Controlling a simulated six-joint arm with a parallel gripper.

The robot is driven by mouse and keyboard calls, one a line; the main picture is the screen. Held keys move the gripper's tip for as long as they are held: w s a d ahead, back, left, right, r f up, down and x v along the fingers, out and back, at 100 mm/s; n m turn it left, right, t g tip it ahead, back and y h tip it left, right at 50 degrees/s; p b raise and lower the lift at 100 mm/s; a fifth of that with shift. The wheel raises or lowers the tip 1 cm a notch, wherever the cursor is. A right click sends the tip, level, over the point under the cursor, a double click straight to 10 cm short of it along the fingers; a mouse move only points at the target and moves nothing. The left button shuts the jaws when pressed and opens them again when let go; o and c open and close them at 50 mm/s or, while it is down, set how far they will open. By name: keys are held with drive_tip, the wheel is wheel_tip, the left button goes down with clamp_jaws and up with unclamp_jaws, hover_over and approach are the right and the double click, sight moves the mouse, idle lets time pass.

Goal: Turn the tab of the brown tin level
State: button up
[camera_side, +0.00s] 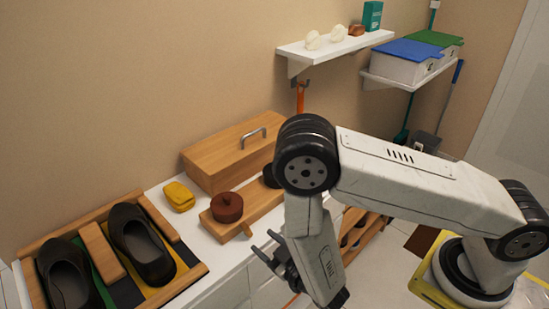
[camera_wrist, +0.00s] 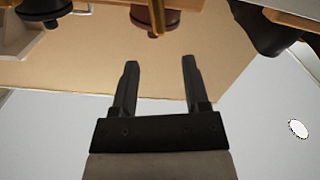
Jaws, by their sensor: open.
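The brown tin (camera_side: 227,207) sits on a wooden board (camera_side: 246,213) on the white counter. It also shows at the top edge of the wrist view (camera_wrist: 172,20), partly cut off. A narrow brass-coloured tab (camera_wrist: 156,16) runs up and down the picture in front of it there. My gripper (camera_side: 264,244) is open and empty, in front of the board and apart from the tin. In the wrist view my gripper (camera_wrist: 157,64) points toward the tin, with its two fingers below the tab on either side of its line. The tab's far end is out of frame.
A dark tin (camera_side: 270,177) stands on the board, partly behind my arm. A yellow item (camera_side: 179,197), a wooden box (camera_side: 228,155) with a metal handle, and black shoes (camera_side: 142,245) in a tray surround the board. White shelves (camera_side: 333,47) hang above.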

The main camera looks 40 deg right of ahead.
sight(249, 231)
drive_tip(key=shift+s+d+f, duration=0.15)
drive_tip(key=shift+s+f, duration=0.35)
drive_tip(key=shift+f, duration=0.2)
drive_tip(key=shift+w, duration=0.1)
drive_tip(key=shift+w, duration=3.8)
clamp_jaws()
